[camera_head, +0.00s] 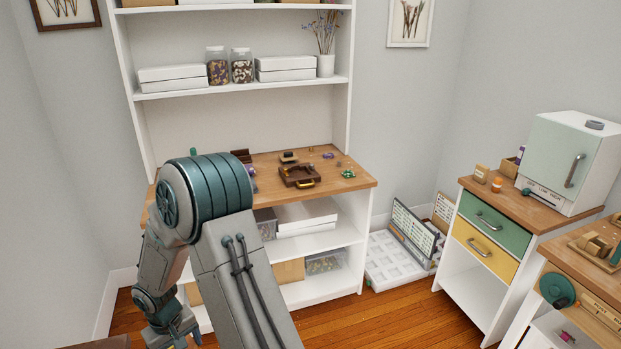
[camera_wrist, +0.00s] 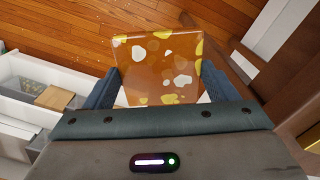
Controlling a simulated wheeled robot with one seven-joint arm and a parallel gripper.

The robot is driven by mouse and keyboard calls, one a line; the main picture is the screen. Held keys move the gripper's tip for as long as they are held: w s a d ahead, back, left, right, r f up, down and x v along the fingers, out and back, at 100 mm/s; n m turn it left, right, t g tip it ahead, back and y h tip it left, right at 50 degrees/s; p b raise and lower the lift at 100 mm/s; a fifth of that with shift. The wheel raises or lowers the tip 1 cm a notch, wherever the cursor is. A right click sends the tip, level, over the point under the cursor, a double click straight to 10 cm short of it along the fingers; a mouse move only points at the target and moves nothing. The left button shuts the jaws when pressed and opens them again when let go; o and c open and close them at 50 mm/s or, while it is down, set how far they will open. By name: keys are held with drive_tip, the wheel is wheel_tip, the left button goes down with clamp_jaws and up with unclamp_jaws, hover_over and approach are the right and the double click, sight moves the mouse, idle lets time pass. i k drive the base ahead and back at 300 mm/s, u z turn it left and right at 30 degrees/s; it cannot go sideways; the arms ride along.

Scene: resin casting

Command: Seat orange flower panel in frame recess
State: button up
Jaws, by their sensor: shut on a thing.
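An orange translucent panel (camera_wrist: 160,70) with white and yellow flower shapes is in the wrist view. My gripper (camera_wrist: 160,84) is shut on it, with one dark blue finger at each side edge. In the head view my gripper (camera_head: 180,333) is low at the bottom left, partly cut off by the picture edge, and the panel cannot be made out there. A brown wooden frame-like piece (camera_head: 300,176) with a yellow part lies on the wooden desktop. I cannot tell if this is the frame with the recess.
Small parts lie around the desktop (camera_head: 362,184). A dark brown wooden structure (camera_wrist: 236,72) stands close to the panel's right in the wrist view. A white shelf unit (camera_wrist: 45,75) is at left. A white tray (camera_head: 392,262) stands on the floor.

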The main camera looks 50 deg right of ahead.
sight(300, 176)
drive_tip(key=z, duration=0.7)
drive_tip(key=i, duration=0.65)
drive_tip(key=z, duration=0.9)
drive_tip(key=i, duration=0.95)
drive_tip(key=u, duration=0.1)
